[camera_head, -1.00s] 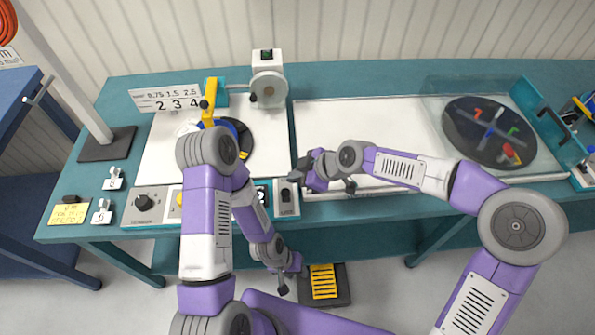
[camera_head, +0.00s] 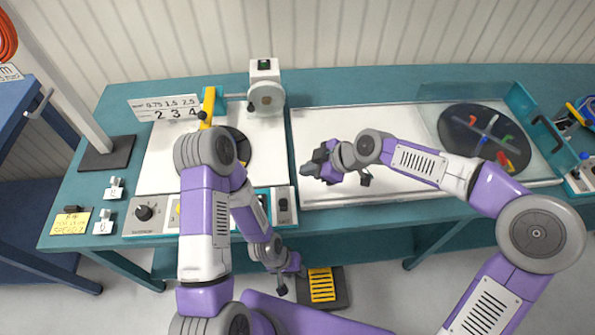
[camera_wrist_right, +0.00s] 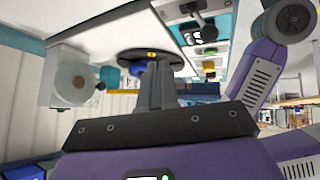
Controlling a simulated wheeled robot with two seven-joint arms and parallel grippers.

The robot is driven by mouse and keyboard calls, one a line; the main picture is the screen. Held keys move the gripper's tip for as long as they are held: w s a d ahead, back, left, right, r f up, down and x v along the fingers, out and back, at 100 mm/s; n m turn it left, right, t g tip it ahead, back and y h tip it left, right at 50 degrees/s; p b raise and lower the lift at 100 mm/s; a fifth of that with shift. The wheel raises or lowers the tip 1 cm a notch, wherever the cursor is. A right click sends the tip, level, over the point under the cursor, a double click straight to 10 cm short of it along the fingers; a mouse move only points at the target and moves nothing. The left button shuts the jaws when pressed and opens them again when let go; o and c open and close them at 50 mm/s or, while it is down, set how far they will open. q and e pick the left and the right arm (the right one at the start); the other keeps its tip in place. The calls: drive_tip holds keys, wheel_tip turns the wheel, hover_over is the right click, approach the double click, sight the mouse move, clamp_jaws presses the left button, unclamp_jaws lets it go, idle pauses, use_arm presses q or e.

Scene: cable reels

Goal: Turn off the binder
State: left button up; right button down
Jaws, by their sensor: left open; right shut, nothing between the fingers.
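No part is legibly marked as the binder. A white control panel (camera_head: 144,216) runs along the table's front edge, with a black knob at its left and a dark switch (camera_head: 283,204) at its right end. My left arm hides its middle. My right gripper (camera_head: 309,170) is shut and empty, above the white board just right of and behind that switch, apart from it. Its fingers (camera_wrist_right: 155,92) show together in the right wrist view, with panel buttons (camera_wrist_right: 208,70) beyond. My left gripper (camera_head: 283,282) is open and empty, low before the table edge.
A white machine with a round disc (camera_head: 266,94) stands at the back. A dark turntable (camera_head: 237,147) with a yellow arm (camera_head: 208,105) is partly hidden by my left arm. A larger dark turntable (camera_head: 487,135) is at right. A black-and-yellow pedal (camera_head: 322,286) lies on the floor.

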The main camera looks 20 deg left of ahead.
drive_tip(key=s+d+r, duration=0.2)
drive_tip(key=d+r, duration=0.2)
drive_tip(key=d, duration=0.1)
drive_tip(key=shift+r+p, duration=0.4)
drive_tip(key=shift+p, duration=0.05)
drive_tip(key=shift+s+d, duration=0.1)
